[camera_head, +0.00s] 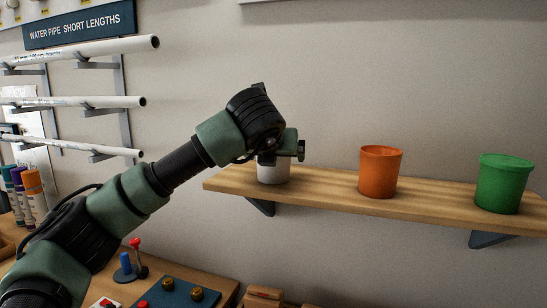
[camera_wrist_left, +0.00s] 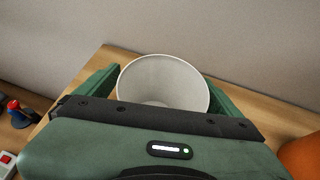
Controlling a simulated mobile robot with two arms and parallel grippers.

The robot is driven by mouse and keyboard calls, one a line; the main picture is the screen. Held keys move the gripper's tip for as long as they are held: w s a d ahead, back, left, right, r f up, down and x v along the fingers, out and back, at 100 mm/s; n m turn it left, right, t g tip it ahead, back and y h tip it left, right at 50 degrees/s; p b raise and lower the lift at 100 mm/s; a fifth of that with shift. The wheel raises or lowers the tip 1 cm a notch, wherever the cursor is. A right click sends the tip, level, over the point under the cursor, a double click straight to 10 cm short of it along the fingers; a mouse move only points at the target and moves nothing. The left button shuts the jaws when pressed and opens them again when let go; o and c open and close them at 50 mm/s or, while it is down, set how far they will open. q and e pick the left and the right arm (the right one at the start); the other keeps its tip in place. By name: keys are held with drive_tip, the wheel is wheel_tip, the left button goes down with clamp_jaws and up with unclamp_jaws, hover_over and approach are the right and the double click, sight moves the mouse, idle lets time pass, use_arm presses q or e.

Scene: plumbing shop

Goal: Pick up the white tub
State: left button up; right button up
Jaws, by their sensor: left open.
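The white tub (camera_head: 274,172) stands on the wooden shelf near its left end. In the head view my left gripper covers its upper part. In the left wrist view the tub (camera_wrist_left: 163,82) is open at the top and looks empty. My left gripper (camera_head: 278,155) is over the tub, with the arm coming in from the left. In the wrist view its two green fingers (camera_wrist_left: 160,90) are open, one on each side of the tub. I cannot tell whether they touch it. My right gripper is in neither view.
White pipes (camera_head: 80,102) lie on wall brackets at the left. A workbench with small coloured parts is below.

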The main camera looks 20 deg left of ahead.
use_arm(q)
drive_tip(key=c, duration=1.4)
drive_tip(key=shift+c, duration=0.2)
